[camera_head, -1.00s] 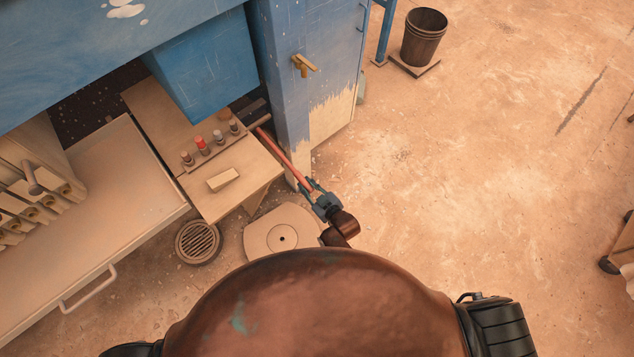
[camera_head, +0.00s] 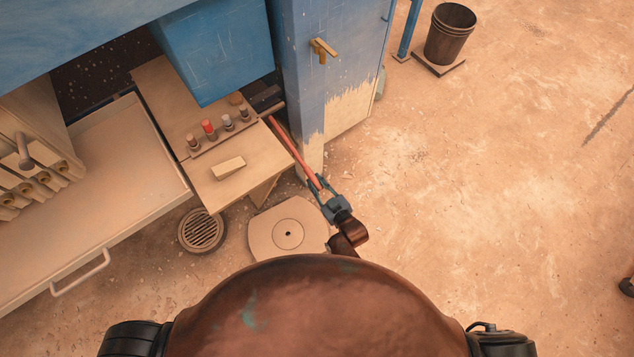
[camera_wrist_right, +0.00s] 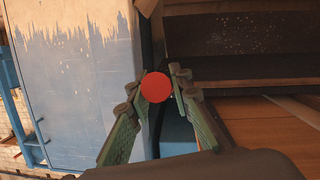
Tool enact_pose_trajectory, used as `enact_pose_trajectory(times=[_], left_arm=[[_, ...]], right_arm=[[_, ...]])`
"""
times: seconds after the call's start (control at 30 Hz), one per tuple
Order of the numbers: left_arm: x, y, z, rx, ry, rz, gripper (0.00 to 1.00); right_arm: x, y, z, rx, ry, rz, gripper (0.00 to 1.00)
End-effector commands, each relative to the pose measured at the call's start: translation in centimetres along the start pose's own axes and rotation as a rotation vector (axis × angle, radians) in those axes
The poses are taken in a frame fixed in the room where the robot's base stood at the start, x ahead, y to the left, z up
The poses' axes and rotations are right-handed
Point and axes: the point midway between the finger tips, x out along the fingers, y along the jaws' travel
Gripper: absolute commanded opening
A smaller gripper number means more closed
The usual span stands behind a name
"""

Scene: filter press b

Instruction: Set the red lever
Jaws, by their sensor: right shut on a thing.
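The red lever (camera_head: 295,153) is a long red bar that slants from the base of the blue machine down to the right in the head view. My right gripper (camera_head: 322,188) is shut on its lower, free end. In the right wrist view the lever's round red end (camera_wrist_right: 156,87) sits between the two green-padded fingers of my right gripper (camera_wrist_right: 158,92). The rest of the lever is hidden behind that end there. My left gripper is not in view.
A panel with several small knobs (camera_head: 223,137) and a tan block (camera_head: 228,168) stands left of the lever. A blue cabinet (camera_head: 325,75) rises behind it. A round-edged plate (camera_head: 290,212) and floor grate (camera_head: 201,231) lie nearby. Open floor is at right, with a bucket (camera_head: 450,34).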

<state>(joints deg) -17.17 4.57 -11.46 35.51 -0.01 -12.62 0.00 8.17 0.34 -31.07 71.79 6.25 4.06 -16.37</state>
Motion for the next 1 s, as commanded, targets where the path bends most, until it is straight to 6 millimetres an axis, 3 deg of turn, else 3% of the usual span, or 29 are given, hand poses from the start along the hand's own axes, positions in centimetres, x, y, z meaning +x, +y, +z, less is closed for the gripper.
enact_pose_trajectory(times=[0.03,0.07,0.3,0.67,1.0], left_arm=[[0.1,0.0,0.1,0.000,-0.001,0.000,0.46],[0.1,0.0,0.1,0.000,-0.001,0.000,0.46],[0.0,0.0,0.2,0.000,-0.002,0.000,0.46],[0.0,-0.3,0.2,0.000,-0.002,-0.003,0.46],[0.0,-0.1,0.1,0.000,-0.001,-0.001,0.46]], right_arm=[[0.0,-0.3,0.7,0.002,-0.015,-0.006,0.00],[0.0,-0.3,0.7,0.002,-0.015,-0.006,0.21],[-0.1,-0.2,0.5,0.002,-0.010,-0.002,0.37],[-0.6,-0.1,0.3,0.001,-0.007,-0.001,0.37],[-7.0,-0.1,0.4,0.000,-0.009,-0.001,0.37]])
